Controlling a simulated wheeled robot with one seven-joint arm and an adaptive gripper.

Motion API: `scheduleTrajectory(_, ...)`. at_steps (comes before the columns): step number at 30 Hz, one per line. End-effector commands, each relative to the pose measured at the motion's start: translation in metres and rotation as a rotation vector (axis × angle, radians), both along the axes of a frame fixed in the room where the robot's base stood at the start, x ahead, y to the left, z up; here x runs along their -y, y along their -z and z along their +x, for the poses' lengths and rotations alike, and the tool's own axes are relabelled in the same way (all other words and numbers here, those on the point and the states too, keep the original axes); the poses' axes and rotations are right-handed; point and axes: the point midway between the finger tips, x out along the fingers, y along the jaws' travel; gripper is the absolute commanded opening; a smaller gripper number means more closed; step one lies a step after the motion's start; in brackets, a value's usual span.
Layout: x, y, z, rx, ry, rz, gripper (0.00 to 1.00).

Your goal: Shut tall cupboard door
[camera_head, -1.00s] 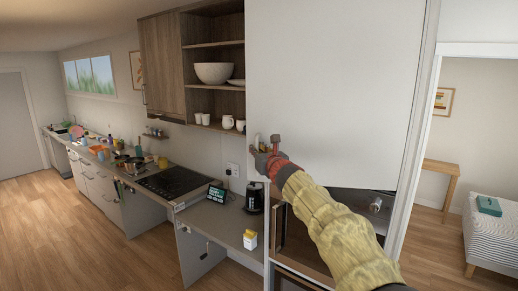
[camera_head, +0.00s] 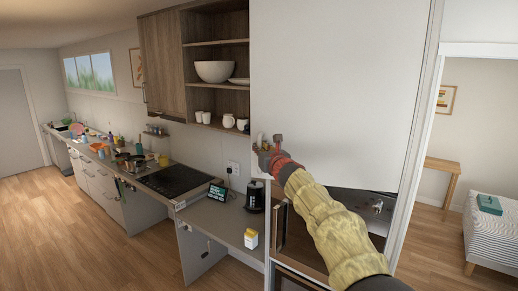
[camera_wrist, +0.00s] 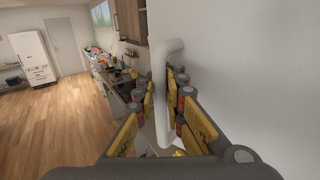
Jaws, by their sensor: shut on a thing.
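The tall cupboard door (camera_head: 340,80) is a large plain white panel that fills the upper right of the head view. Its pale bar handle (camera_wrist: 160,95) stands upright between my fingers in the wrist view, with the door's flat face (camera_wrist: 245,70) to the right. My gripper (camera_head: 263,146) is at the door's lower left edge, shut on the handle. In the head view my wrist hides part of the door's bottom edge. I cannot tell how wide a gap is left between door and cupboard.
An open compartment (camera_head: 352,203) shows below the door. A counter (camera_head: 215,218) to the left bears a black kettle (camera_head: 254,196), a small yellow-and-white box (camera_head: 251,238) and a dark hob (camera_head: 181,179). Open shelves (camera_head: 215,100) hold bowls and cups. Wooden floor lies free at the left.

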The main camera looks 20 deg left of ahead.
Motion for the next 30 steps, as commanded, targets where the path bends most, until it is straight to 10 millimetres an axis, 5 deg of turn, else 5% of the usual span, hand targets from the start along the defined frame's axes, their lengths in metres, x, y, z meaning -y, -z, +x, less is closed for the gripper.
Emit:
scheduleTrajectory(12, 0.0005, 0.0002, 0.0003, 0.000, 0.001, -0.001, 0.28)
scheduleTrajectory(30, 0.0069, -0.0006, -0.0064, -0.001, 0.000, 0.000, 0.28)
